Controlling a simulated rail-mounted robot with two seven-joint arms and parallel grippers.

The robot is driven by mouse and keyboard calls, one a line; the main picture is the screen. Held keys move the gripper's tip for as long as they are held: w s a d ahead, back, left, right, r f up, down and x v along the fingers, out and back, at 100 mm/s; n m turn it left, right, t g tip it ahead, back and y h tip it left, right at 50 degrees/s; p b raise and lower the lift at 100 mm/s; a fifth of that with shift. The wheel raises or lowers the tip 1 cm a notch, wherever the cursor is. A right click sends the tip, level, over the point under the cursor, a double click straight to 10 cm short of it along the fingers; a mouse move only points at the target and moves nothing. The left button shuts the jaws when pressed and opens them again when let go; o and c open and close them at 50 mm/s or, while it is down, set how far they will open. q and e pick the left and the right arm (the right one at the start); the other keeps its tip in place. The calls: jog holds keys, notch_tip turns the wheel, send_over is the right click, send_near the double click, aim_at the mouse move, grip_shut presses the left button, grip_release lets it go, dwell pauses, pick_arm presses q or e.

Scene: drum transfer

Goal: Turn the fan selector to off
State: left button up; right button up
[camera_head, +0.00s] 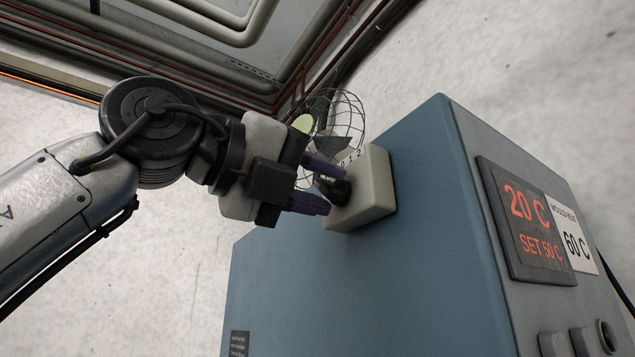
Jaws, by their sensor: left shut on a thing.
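The fan selector is a black knob (339,190) on a cream box (375,187) fixed to the side of a blue cabinet (330,275). The digits 0, 1 and 2 show along the box's upper edge. My left gripper (322,186) comes in from the left, its purple fingers shut on the knob. The fingers partly hide the knob, so I cannot tell which digit it points to. My right gripper is not in view.
A wire fan cage (340,112) stands behind the box, close above my fingers. The cabinet's front carries a red display (530,222) reading 20 C, SET 50 C, a 60 C label (573,244) and several buttons low down. Pipes run along the top.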

pick_arm(q)
jog(key=o, duration=0.6)
jog(key=shift+r, duration=0.1)
jog(key=shift+a, duration=0.1)
jog(key=shift+s+a, duration=0.1)
jog(key=shift+a, duration=0.05)
jog(key=shift+b+v, duration=2.1)
jog(key=shift+v, duration=4.65)
